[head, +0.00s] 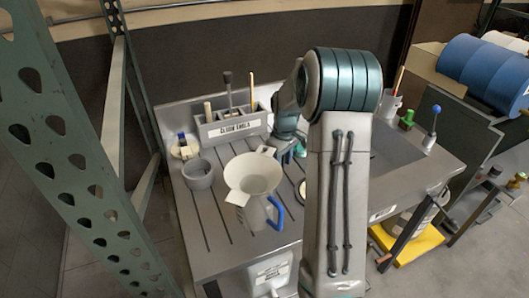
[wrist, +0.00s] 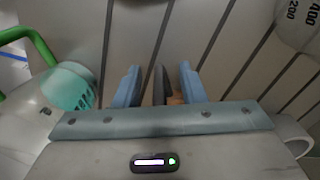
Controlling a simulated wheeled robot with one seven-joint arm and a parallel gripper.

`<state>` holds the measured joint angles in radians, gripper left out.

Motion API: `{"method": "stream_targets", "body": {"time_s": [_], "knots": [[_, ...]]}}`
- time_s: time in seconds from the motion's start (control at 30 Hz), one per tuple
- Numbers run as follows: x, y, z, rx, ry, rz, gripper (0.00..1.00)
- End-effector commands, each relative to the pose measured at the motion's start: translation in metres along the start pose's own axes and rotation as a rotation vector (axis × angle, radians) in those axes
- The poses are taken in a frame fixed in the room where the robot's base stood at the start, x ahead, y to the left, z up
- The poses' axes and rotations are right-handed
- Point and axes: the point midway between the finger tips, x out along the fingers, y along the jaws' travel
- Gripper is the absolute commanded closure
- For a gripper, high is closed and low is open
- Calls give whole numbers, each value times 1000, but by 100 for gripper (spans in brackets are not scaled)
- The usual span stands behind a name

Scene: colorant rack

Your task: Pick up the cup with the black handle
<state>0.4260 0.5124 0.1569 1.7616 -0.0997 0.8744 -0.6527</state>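No cup with a black handle shows clearly in the head view; my arm hides part of the table. In the wrist view my gripper (wrist: 158,82) has its two blue fingers apart. A narrow dark upright piece (wrist: 160,85) shows between them, with a gap on both sides; I cannot tell if it is a cup's handle. A teal vessel with a green handle (wrist: 68,88) is left of the fingers. A white vessel with printed numbers (wrist: 300,22) is at the upper right. In the head view a grey jug with a blue handle (head: 257,214) stands near the table's front.
A cream funnel (head: 254,172) sits over the jug. A grey bowl (head: 198,174) is to its left. A labelled tool rack (head: 231,129) stands at the back of the slotted table (head: 215,228). A green perforated post (head: 60,140) rises on the left. Blue rolls (head: 482,68) are at the right.

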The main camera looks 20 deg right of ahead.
Motion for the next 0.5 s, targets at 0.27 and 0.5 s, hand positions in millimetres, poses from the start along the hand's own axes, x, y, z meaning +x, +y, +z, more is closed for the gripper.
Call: {"method": "stream_targets", "body": {"time_s": [0.27, 0.5], "knots": [[0, 0, 0, 0, 0, 0, 94], [0, 0, 0, 0, 0, 0, 100]]}}
